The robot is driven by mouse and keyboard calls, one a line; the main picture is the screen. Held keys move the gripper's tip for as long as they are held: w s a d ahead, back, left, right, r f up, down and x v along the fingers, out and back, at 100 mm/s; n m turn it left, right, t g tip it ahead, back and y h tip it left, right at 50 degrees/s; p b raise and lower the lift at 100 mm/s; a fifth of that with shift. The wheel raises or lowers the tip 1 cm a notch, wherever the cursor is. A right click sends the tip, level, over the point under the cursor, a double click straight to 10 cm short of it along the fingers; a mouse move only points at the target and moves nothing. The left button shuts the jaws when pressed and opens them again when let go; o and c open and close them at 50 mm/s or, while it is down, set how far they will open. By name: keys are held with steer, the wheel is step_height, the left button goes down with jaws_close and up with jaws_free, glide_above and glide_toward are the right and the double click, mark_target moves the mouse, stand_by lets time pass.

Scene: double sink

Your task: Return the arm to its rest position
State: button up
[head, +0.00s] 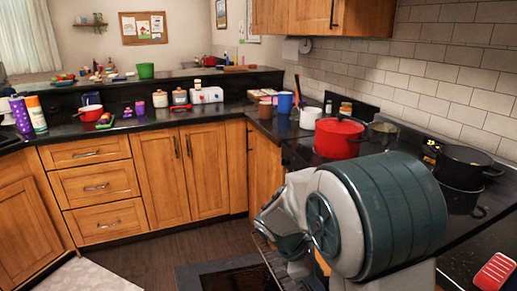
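My arm (375,215) shows large in the right foreground of the head view, as a dark green and grey rounded link with a lighter grey joint at its left. It is folded close to the camera, in front of the stove side of the counter. My gripper cannot be made out; it is out of frame or hidden behind the arm links. No held object shows.
A red pot (338,138) and a black pot (462,167) stand on the stove behind my arm. A dark open oven door (225,275) seems to lie low beside my arm. Wooden cabinets (93,186) line the back. The floor (140,249) at centre left is clear.

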steer(key=s+r+m+t+y+p, duration=0.3)
steer(key=s+r+m+y+p, duration=0.3)
steer(key=s+r+m, duration=0.8)
step_height(320, 180, up, 5)
steer(key=m+p, duration=0.2)
steer(key=p, duration=0.1)
steer(key=shift+s+d+f+y, duration=0.2)
steer(key=shift+s+y, duration=0.1)
steer(key=shift+s, duration=0.1)
steer(key=shift+d, duration=0.1)
